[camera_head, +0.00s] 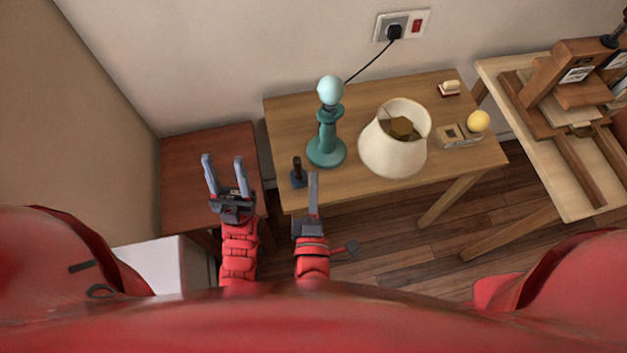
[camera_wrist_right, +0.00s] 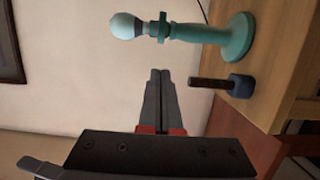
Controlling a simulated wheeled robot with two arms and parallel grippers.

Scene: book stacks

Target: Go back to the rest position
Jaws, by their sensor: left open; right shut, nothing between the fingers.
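My left gripper (camera_head: 225,175) is open and empty, above the dark reddish table at the left in the head view. My right gripper (camera_head: 313,180) is shut and empty, near the front edge of the wooden table. In the right wrist view its closed fingers (camera_wrist_right: 160,85) show in the middle, apart from the teal lamp base (camera_wrist_right: 190,33) and the small dark-handled tool (camera_wrist_right: 220,83). The teal lamp base (camera_head: 327,140) stands upright with a pale bulb (camera_head: 330,90) on top. The small tool (camera_head: 298,177) stands left of it, close to the right gripper.
A cream lampshade (camera_head: 392,150) rests on the wooden table (camera_head: 290,105), with a yellow ball (camera_head: 478,121) and small items to its right. A black plug (camera_head: 394,32) sits in the wall socket. A wooden workbench (camera_head: 565,195) stands at the right. The reddish table (camera_head: 190,150) looks bare.

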